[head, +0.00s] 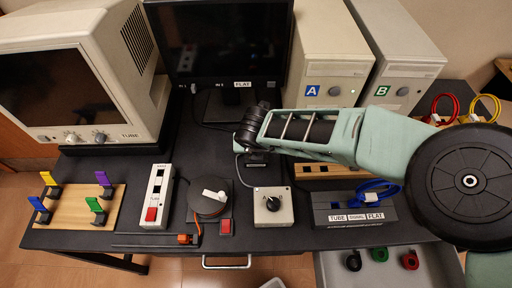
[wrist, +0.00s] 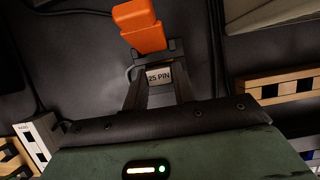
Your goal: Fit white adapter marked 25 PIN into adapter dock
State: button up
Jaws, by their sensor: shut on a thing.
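The white adapter marked 25 PIN (wrist: 159,77) shows in the wrist view between the two dark fingers of my gripper (wrist: 156,82). My gripper is shut on it, and its label faces the wrist camera. An orange block (wrist: 140,26) shows just beyond the fingertips; I cannot tell whether it touches the adapter. In the head view my gripper (head: 256,160) hangs over the middle of the black table, behind the grey dial box. The adapter cannot be made out there. I cannot tell for sure which thing is the adapter dock.
A wooden rack (head: 326,171) stands right of my gripper, behind a TUBE/FLAT switch box (head: 352,207) with a blue cable. The dial box (head: 273,205), a round dark device (head: 209,197) and a white power strip (head: 157,197) stand in front. A flat monitor (head: 220,45) stands behind.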

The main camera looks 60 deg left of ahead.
jog(key=shift+f, duration=0.15)
dwell(0.4)
jog(key=o, duration=1.7)
jog(key=shift+c, duration=0.2)
jog(key=p+v, duration=0.5)
jog(key=v, duration=0.2)
jog(key=shift+r, duration=0.3)
